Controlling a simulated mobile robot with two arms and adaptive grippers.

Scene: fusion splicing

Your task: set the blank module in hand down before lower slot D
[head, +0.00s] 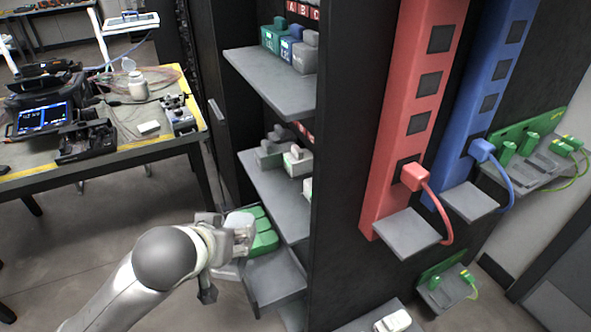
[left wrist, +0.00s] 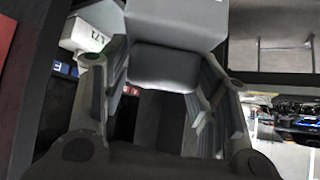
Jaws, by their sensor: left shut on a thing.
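My left gripper (head: 232,240) is at the open front of the rack, beside the middle shelf's front edge and above the lower ledge. In the left wrist view my gripper (left wrist: 160,85) is shut on the blank module (left wrist: 165,65), a plain grey block with a lighter upper part. It is held between the two fingers. In the head view the gripper largely hides the block. Lower slot D itself cannot be picked out. My right gripper is not in view.
A green module (head: 264,242) sits just behind my gripper. The middle shelf (head: 265,190) holds grey and white modules; the upper shelf (head: 275,85) holds green, blue and grey ones. The lower ledge (head: 275,280) looks bare. A white module (left wrist: 90,35) shows left of the fingers.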

